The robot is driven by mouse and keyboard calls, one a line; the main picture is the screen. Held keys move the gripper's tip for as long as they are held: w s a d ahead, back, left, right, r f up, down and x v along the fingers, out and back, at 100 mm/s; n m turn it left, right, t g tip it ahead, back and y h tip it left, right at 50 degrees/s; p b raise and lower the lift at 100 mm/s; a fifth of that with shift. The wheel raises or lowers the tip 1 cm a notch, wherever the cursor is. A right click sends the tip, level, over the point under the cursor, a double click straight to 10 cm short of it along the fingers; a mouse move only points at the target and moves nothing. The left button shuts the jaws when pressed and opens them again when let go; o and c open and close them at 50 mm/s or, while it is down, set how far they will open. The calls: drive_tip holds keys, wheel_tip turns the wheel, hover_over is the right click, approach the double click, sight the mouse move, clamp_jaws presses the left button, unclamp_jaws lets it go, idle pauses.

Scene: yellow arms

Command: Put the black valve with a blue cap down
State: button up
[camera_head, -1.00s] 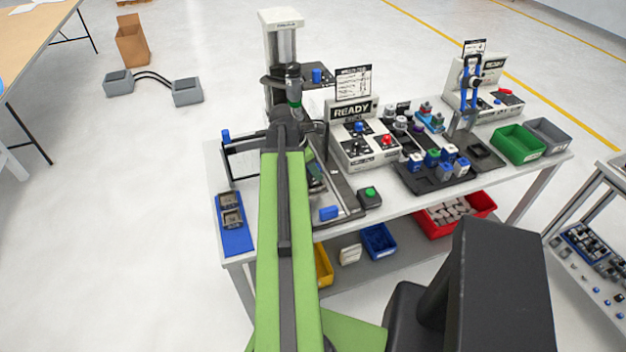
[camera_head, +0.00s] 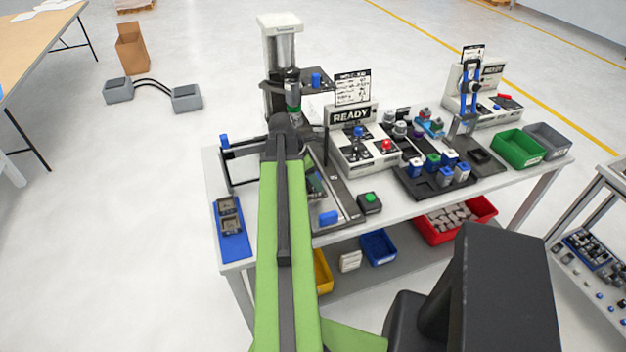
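My green arm (camera_head: 283,235) reaches forward over the left part of the workbench. Its dark far joint (camera_head: 284,128) is in front of the press. My gripper is hidden behind the arm, so I cannot see what it holds. I cannot pick out the black valve with a blue cap for sure. A small blue-topped part (camera_head: 316,79) stands on a dark plate beside the press column. Several blue-, green- and white-topped parts (camera_head: 444,176) stand in a black tray (camera_head: 412,184) on the right of the bench.
The press (camera_head: 281,48) stands at the back left. A READY control box (camera_head: 352,155) is mid-bench. A blue mat (camera_head: 233,243) lies at the left edge. A blue block (camera_head: 328,217) and a green-button box (camera_head: 369,203) are near the front edge. A green bin (camera_head: 518,147) is at right.

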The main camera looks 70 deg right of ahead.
drive_tip(key=p+v, duration=1.1)
drive_tip(key=v, duration=0.1)
drive_tip(key=w+a+f+m+t, duration=0.1)
drive_tip(key=w+a+m+t, duration=0.15)
drive_tip(key=w+a, duration=1.9)
drive_tip(key=w+a+m+y, duration=0.1)
drive_tip(key=w+a, duration=0.2)
drive_tip(key=a, duration=0.8)
drive_tip(key=w+a+m+y, duration=0.1)
drive_tip(key=w+a+m, duration=0.1)
drive_tip(key=a, duration=0.9)
drive_tip(key=w+a+m, duration=0.2)
drive_tip(key=w+a, duration=0.3)
drive_tip(key=a, duration=0.7)
drive_tip(key=shift+f+t+y, duration=0.35)
drive_tip(key=shift+t+y, duration=0.05)
drive_tip(key=shift+t, duration=0.05)
